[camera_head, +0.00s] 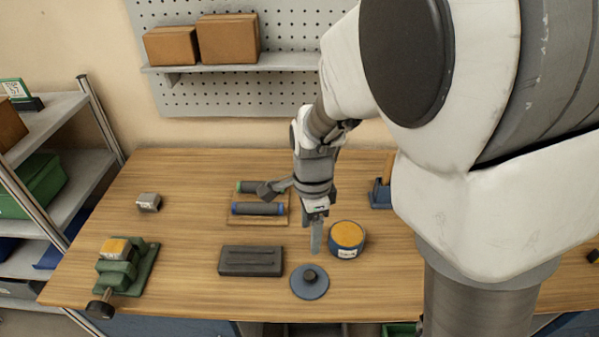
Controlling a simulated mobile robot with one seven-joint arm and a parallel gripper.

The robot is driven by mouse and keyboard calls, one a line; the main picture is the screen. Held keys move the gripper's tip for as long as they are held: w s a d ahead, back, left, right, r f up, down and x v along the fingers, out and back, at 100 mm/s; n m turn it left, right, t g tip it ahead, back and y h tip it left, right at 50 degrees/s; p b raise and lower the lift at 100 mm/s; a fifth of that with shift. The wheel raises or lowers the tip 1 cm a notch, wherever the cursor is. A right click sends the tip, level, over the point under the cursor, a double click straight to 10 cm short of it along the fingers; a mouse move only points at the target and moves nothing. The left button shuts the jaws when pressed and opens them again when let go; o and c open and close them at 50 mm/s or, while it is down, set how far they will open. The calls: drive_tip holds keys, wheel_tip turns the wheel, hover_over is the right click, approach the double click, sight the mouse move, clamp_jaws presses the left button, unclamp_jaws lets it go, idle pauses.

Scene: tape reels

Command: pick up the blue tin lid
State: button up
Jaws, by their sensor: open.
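The blue tin lid (299,287) is a flat round disc with a dark knob in its middle. It lies on the table near the front edge in the head view. My gripper (316,238) points down above the table, behind the lid and apart from it. It is open and holds nothing that I can see. The exact gap between its fingers is hard to make out. A round blue tin (346,249) with an orange-yellow top and a white label stands just right of my gripper.
A dark ribbed block (250,261) lies left of the lid. Behind it, dark rollers (258,209) rest on a wooden board. A green vise-like device (122,268) and a small metal block (149,202) are at left. The table (190,240) between is clear.

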drive_tip(key=b, duration=0.2)
hover_over(309, 275)
wheel_tip(309, 275, down, 13)
drive_tip(key=shift+r, duration=0.1)
wheel_tip(309, 275, down, 4)
drive_tip(key=shift+f+b, duration=0.2)
drive_tip(key=shift+b, duration=0.25)
clamp_jaws()
